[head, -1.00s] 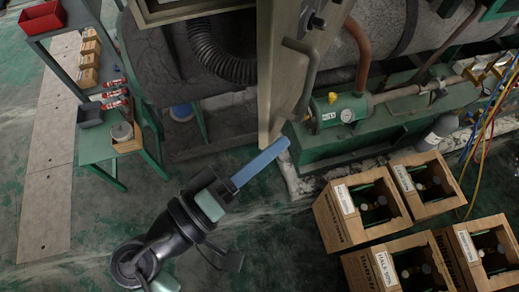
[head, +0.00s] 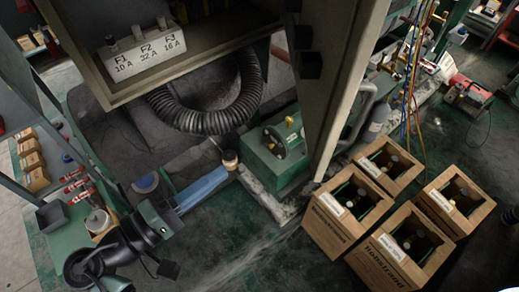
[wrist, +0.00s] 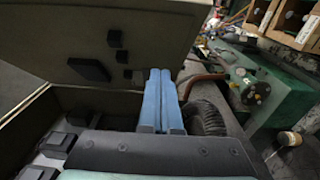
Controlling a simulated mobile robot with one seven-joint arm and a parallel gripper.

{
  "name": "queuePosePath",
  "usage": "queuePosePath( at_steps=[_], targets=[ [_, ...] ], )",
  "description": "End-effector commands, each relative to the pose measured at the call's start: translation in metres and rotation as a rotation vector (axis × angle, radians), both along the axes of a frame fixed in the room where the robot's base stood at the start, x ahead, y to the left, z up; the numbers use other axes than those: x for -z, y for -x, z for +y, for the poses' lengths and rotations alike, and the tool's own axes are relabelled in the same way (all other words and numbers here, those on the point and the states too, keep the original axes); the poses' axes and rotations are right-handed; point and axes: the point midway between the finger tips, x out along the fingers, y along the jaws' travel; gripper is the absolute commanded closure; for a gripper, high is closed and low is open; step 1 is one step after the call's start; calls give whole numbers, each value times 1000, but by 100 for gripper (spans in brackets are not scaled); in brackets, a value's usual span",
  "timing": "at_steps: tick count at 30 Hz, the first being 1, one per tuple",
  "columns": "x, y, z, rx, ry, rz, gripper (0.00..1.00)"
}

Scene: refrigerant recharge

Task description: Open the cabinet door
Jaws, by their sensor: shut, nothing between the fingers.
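The cabinet (head: 190,65) is at the top of the head view, with its front open and a white fuse block (head: 145,50) inside. Its grey door (head: 352,75) stands swung out to the right, seen at a steep angle, with a bar handle (head: 362,108) on its outer face. My gripper (head: 222,174) is shut and empty, low and left of the door and apart from it in the head view. In the wrist view the blue fingers (wrist: 161,100) lie together in front of the door's inner face (wrist: 110,35); I cannot tell whether they touch it.
Several cardboard crates (head: 345,220) with bottles stand on the floor at right. A black corrugated hose (head: 215,118) and green machinery (head: 275,155) lie below the cabinet. A shelf cart (head: 60,165) stands at left. Green floor is clear at the bottom middle.

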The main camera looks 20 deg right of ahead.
Motion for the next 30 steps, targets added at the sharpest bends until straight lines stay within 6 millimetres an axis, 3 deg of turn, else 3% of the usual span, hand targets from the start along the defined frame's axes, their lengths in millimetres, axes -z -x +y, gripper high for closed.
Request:
queuePosePath(
  at_steps=[13,15,21,30],
  targets=[
    [-3,-34,-86,5,-2,-1,100],
    [-3,-27,-96,4,-3,0,100],
    [-2,-19,-115,1,-2,-2,100],
    [0,-18,-118,-2,-2,-4,100]
  ],
)
